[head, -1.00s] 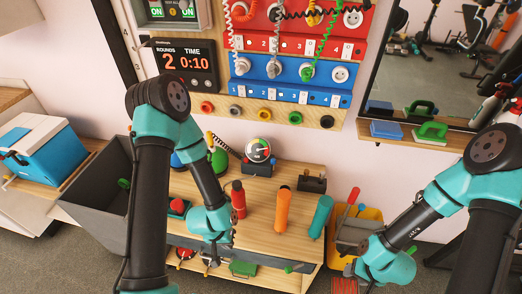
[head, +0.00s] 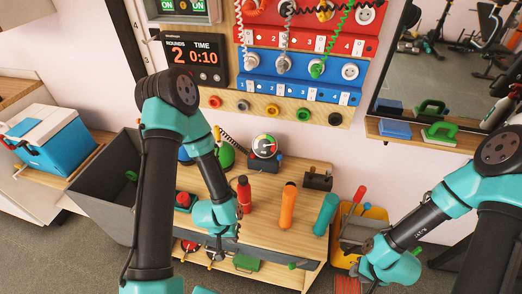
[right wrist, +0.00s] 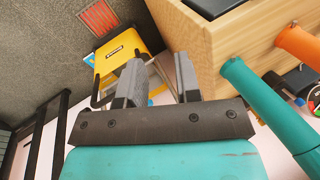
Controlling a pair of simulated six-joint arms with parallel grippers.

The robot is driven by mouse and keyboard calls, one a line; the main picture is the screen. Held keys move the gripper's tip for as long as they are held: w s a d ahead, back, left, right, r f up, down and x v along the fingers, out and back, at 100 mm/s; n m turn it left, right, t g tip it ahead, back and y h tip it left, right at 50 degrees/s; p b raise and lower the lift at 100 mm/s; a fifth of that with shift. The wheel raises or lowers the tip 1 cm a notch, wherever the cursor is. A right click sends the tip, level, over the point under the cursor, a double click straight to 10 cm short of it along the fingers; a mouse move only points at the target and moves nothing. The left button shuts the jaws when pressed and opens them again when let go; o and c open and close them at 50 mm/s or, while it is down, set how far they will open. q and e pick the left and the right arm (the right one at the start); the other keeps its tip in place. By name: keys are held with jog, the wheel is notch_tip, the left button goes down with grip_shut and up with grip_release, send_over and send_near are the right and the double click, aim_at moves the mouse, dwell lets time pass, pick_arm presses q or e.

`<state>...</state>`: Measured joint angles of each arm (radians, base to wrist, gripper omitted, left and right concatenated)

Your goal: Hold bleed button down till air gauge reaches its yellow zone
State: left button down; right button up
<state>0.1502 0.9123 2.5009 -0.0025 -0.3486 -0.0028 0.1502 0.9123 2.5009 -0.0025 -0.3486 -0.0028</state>
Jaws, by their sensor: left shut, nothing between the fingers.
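A grey bin (head: 105,185) is at left. A panel with sockets and cables (head: 300,75) hangs behind.

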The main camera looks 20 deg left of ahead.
grip_shut()
jog(key=shift+w, duration=0.1)
dwell(1.2)
